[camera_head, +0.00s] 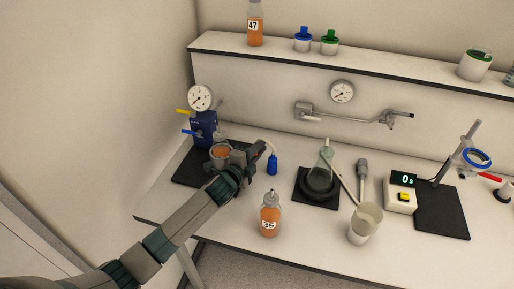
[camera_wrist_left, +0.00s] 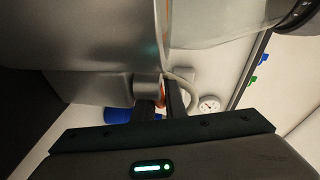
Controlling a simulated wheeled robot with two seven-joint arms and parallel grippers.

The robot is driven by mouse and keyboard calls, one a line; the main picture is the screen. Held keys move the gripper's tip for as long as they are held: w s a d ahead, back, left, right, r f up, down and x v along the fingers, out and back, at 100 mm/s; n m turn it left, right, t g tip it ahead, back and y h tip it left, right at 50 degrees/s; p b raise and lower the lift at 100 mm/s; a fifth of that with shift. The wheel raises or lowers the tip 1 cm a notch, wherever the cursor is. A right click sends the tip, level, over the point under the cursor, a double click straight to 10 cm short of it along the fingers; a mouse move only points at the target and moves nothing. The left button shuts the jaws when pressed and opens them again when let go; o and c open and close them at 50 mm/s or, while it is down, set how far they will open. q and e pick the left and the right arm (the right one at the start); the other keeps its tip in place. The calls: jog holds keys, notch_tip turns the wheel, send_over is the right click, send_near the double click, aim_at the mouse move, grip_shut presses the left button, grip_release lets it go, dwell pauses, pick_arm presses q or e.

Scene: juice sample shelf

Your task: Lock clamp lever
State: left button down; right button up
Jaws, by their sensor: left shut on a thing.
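The blue apparatus (camera_head: 205,129) with a gauge, a yellow lever (camera_head: 184,111) and a blue lever (camera_head: 189,132) stands at the back left. In front of it is a round metal vessel (camera_head: 221,151) with orange contents. My left gripper (camera_head: 243,157) is beside the vessel, at its right. In the left wrist view, its dark fingers (camera_wrist_left: 170,98) are shut on a small, mostly hidden part with an orange-red edge (camera_wrist_left: 161,98), apparently the clamp lever. A large grey metal body (camera_wrist_left: 90,40) fills the upper left there. My right gripper is not in view.
A bottle labelled 35 (camera_head: 269,216) stands close to my left arm. A small blue-bodied bottle (camera_head: 272,164) is right of the gripper. A flask on a black base (camera_head: 301,191), a cup (camera_head: 359,233) and a timer (camera_head: 402,197) stand farther right. A shelf (camera_head: 397,76) runs above.

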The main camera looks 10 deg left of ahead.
pick_arm(q)
jog(key=shift+s+d+r+m+h, duration=0.2)
jog(key=shift+d+m+h, duration=0.1)
jog(key=shift+m+h, duration=0.3)
jog(key=shift+s+d+f+m+g+h+p, duration=0.25)
jog(key=shift+m+g+h+p, duration=0.2)
jog(key=shift+h, duration=0.35)
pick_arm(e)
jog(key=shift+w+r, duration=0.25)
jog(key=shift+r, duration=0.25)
pick_arm(q)
jog(key=shift+s, duration=0.1)
jog(key=c, duration=1.8)
grip_release()
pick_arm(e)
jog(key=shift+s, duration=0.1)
